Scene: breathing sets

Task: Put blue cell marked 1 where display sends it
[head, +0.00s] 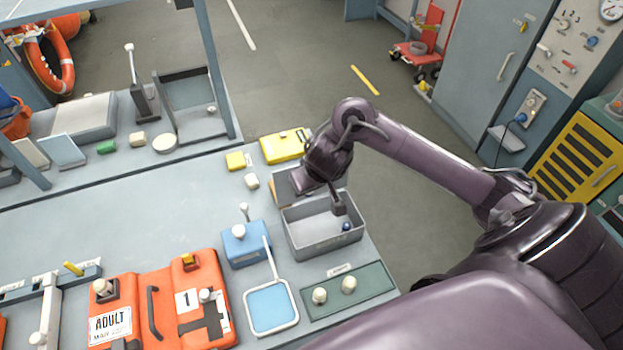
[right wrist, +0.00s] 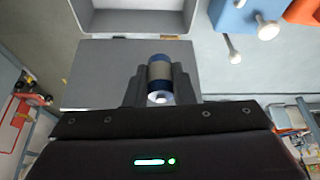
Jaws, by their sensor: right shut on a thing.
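My right gripper (right wrist: 158,92) is shut on a blue cell (right wrist: 159,70) with a grey band and a pale round end. No number is readable on the cell. In the head view this gripper (head: 339,205) hangs over the far side of the open grey bin (head: 290,240). A small blue spot shows just below it, and I cannot tell whether that is the held cell or something in the bin. A flat grey plate (right wrist: 90,75) lies behind the cell in the wrist view, beside the bin. I cannot make out any display text. My left gripper is not in view.
A blue box (head: 245,244) with a white knob stands left of the bin. A white-framed blue panel (head: 270,308) and a green plate (head: 345,291) with two knobs lie nearer. Orange cases (head: 160,305), one labelled 1, stand left. A yellow case (head: 285,146) lies beyond.

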